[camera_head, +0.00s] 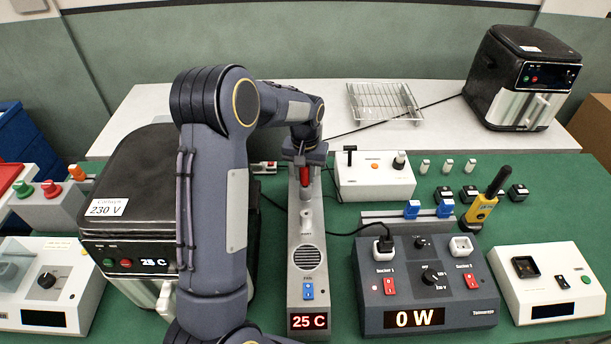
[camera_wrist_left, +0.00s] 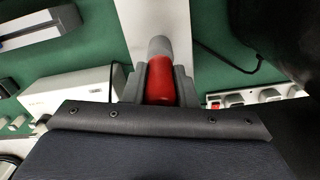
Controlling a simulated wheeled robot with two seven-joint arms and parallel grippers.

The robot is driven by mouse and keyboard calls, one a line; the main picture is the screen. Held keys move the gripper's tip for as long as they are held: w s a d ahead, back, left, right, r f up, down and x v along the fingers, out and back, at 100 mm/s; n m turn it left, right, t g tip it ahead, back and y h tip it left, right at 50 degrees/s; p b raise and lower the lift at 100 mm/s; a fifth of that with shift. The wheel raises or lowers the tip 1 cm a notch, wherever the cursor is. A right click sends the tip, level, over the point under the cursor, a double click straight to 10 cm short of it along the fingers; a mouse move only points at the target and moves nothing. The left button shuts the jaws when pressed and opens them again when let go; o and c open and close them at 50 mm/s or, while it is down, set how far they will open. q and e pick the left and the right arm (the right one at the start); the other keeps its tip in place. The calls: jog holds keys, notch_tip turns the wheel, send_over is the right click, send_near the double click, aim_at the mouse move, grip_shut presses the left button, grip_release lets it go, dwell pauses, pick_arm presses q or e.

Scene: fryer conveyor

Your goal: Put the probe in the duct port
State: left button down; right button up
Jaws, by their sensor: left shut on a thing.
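My left gripper (camera_head: 304,163) is shut on the red handle of the probe (camera_head: 304,178). It points down over the far half of the long grey duct unit (camera_head: 307,275), which has a round grille, a blue switch and a red display reading 25 C. In the left wrist view the red probe (camera_wrist_left: 161,82) sits between the two fingers (camera_wrist_left: 160,85), with a grey part beyond it over the pale duct (camera_wrist_left: 145,15). I cannot tell whether that grey part belongs to the probe or the port. The port opening is not clearly seen. My right gripper is not in view.
A black fryer (camera_head: 140,190) stands left of the duct, partly behind my arm. A socket box (camera_head: 428,285) reading 0 W stands to the right, with a black cable near the duct. A white box (camera_head: 375,180) is behind it.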

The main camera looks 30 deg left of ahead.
pick_arm(q)
jog(key=shift+r+p, duration=0.3)
jog(key=shift+r, duration=1.65)
jog(key=s+d+r, duration=0.5)
jog(key=s+r, duration=0.1)
jog(key=s, duration=0.2)
notch_tip(320, 180, down, 5)
jog(key=b, duration=0.5)
jog(key=shift+f, duration=0.1)
jog(key=shift+f+b, duration=2.1)
jog(key=shift+f, duration=0.85)
dwell(0.4)
jog(key=c, duration=1.1)
grip_release()
jog(key=shift+r, duration=0.1)
